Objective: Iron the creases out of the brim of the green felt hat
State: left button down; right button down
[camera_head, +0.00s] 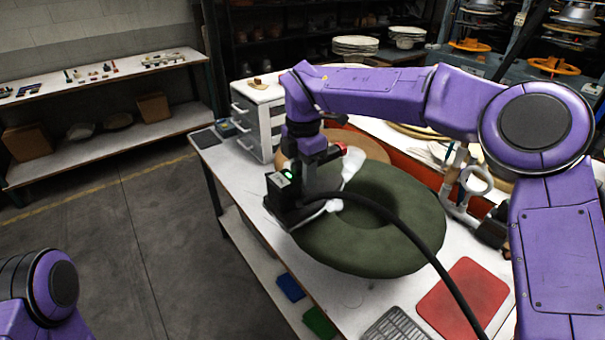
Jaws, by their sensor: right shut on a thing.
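The green felt hat (415,210) lies on the white worktable, its wide round brim facing up. My right arm reaches in from the right over the hat. My right gripper (318,200) is at the left part of the brim. It is shut on the iron (288,204), a dark block with a small green light and a black cord that runs across the hat to the front. The iron is over or on the brim's left edge; contact cannot be told. Part of the brim is hidden under the arm and iron. My left arm shows only at the lower left; its gripper is out of view.
A red mat (463,298) and a grey grate (398,326) lie at the table's front. A white drawer unit (258,120) stands behind the hat at the left. A white clamp-like fitting (472,185) stands right of the hat. Shelves line the left wall.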

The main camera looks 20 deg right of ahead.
jog(key=shift+r+p, duration=1.25)
jog(key=shift+r, duration=1)
